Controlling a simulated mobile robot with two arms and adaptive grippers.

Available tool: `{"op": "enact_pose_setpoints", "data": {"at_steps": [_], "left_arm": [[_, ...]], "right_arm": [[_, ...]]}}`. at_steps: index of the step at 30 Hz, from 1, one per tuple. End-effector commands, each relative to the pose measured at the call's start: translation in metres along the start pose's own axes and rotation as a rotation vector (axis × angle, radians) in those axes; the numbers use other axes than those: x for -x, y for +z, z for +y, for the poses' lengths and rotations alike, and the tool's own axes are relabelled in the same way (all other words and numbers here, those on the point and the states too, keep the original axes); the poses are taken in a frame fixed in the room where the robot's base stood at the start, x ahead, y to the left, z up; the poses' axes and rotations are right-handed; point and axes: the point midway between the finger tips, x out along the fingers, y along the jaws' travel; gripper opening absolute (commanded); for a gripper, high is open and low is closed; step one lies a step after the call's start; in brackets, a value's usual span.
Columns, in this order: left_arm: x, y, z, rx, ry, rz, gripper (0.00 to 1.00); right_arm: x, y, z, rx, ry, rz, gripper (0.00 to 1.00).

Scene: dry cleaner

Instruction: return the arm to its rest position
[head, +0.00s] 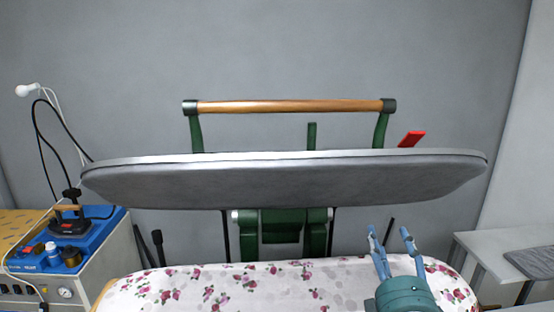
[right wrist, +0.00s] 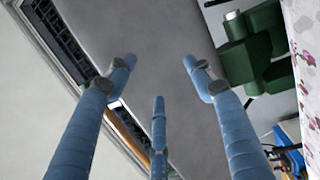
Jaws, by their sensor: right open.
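My right gripper (head: 391,240) is blue, with its fingers spread apart and nothing between them. In the head view it is at the lower right, in front of the floral-covered lower board of the press. In the right wrist view its fingers (right wrist: 158,80) are spread and empty, with the grey underside of the press's upper plate (right wrist: 185,25) behind them. My left gripper is in neither view.
The press's raised upper plate (head: 290,185) has a wooden handle (head: 290,106) on top. The floral lower board (head: 240,285) lies below it. A blue-topped steam unit with an iron (head: 70,226) stands at left. A grey table (head: 490,248) stands at right.

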Motion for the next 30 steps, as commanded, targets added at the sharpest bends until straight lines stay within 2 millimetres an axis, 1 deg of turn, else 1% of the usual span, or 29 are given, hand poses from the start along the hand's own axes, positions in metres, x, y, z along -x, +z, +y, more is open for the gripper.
{"op": "enact_pose_setpoints", "data": {"at_steps": [1, 2, 3, 5, 6, 8, 9, 11, 12, 14, 15, 17, 18, 22, 26, 27, 30], "left_arm": [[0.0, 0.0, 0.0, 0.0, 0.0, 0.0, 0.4], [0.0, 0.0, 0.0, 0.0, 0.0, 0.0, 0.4], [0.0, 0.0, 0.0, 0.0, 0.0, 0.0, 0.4], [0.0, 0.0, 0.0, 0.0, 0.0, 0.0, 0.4], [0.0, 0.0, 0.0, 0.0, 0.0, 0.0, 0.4], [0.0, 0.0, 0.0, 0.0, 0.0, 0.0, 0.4], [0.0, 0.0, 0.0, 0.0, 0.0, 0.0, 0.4], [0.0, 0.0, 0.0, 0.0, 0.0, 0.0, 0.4], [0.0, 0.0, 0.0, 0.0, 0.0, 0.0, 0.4], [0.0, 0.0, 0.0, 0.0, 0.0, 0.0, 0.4], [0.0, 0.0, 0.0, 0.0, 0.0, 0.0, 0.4], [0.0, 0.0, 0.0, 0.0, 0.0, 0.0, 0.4], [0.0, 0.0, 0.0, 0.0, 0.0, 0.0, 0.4], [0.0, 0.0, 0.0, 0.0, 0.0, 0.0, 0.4], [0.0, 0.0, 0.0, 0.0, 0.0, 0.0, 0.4], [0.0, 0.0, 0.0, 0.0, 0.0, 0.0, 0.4], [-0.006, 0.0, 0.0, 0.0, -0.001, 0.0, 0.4]], "right_arm": [[0.018, 0.008, -0.036, -0.114, -0.105, -0.04, 0.52], [0.029, 0.013, -0.055, -0.181, -0.165, -0.068, 0.52], [0.045, 0.019, -0.081, -0.27, -0.245, -0.107, 0.52], [0.072, 0.025, -0.118, -0.392, -0.362, -0.17, 0.52], [0.093, 0.028, -0.141, -0.469, -0.439, -0.216, 0.52], [0.126, 0.03, -0.173, -0.578, -0.551, -0.29, 0.52], [0.149, 0.03, -0.192, -0.646, -0.623, -0.34, 0.52], [0.183, 0.03, -0.215, -0.732, -0.72, -0.414, 0.52], [0.204, 0.029, -0.227, -0.782, -0.776, -0.461, 0.52], [0.233, 0.027, -0.242, -0.842, -0.85, -0.524, 0.52], [0.25, 0.025, -0.249, -0.875, -0.893, -0.563, 0.52], [0.275, 0.023, -0.259, -0.919, -0.952, -0.617, 0.52], [0.29, 0.021, -0.264, -0.945, -0.988, -0.653, 0.52], [0.335, 0.015, -0.274, -1.013, -1.09, -0.758, 0.52], [0.378, 0.009, -0.279, -1.067, -1.183, -0.858, 0.52], [0.391, 0.007, -0.28, -1.08, -1.211, -0.891, 0.52], [0.386, 0.006, -0.316, -1.071, -1.216, -0.896, 0.52]]}}
